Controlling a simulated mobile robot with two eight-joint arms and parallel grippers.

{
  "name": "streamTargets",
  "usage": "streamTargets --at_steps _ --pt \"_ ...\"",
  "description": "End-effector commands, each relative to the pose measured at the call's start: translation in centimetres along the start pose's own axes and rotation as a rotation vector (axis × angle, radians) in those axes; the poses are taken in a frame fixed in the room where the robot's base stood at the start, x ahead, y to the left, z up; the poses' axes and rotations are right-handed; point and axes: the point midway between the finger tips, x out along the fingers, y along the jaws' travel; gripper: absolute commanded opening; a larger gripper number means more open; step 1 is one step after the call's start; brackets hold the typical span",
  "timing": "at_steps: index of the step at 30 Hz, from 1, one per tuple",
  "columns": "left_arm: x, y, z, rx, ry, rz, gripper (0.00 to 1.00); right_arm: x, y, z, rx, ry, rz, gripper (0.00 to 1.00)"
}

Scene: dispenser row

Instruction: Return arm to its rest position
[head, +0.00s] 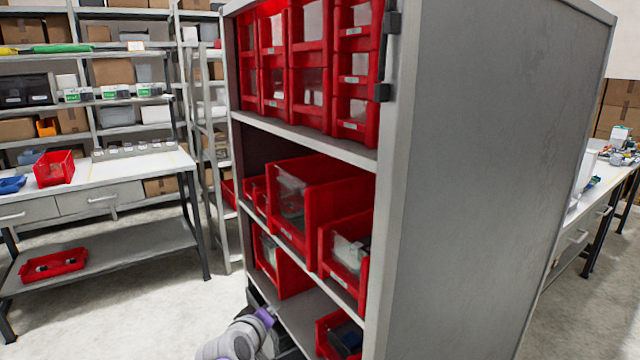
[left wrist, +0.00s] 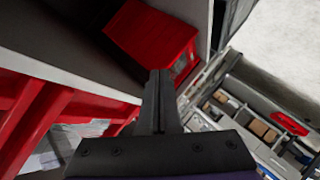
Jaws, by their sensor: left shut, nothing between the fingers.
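My left gripper (left wrist: 157,78) shows in the left wrist view with its two dark fingers together and nothing between them. It is close to the grey shelf cabinet (head: 480,150), by the shelf edges and red bins (left wrist: 150,35). In the head view my grey and purple left arm comes in at the bottom, low in front of the cabinet's open side; the fingertips are hard to make out there. My right gripper is not in view.
The cabinet holds red bins (head: 325,200) on several shelves. A workbench (head: 120,170) with a red bin (head: 54,168) stands at left, storage racks behind it. Another bench (head: 600,185) is at right. The floor (head: 150,300) between the left bench and cabinet is clear.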

Motion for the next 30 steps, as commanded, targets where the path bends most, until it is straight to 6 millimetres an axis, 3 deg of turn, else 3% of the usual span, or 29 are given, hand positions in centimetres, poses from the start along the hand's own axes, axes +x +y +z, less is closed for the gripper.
streamTargets --at_steps 1,5,9,15,20,30 --pt "-2.7 -1.4 1.8 0.068 -0.052 -0.034 0.00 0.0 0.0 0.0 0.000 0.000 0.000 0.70" --pt "-9.0 -5.6 6.5 0.248 -0.199 -0.129 0.00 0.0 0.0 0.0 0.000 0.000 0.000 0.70" --pt "-15.7 -11.2 11.6 0.418 -0.350 -0.238 0.00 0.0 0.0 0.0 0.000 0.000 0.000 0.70" --pt "-22.8 -17.9 16.9 0.581 -0.515 -0.365 0.00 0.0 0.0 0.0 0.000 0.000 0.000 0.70" --pt "-27.4 -22.7 20.2 0.674 -0.625 -0.454 0.00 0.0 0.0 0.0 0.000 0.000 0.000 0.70" --pt "-30.4 -16.3 14.5 0.686 -0.604 -0.447 0.00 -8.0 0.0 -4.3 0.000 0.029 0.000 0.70"
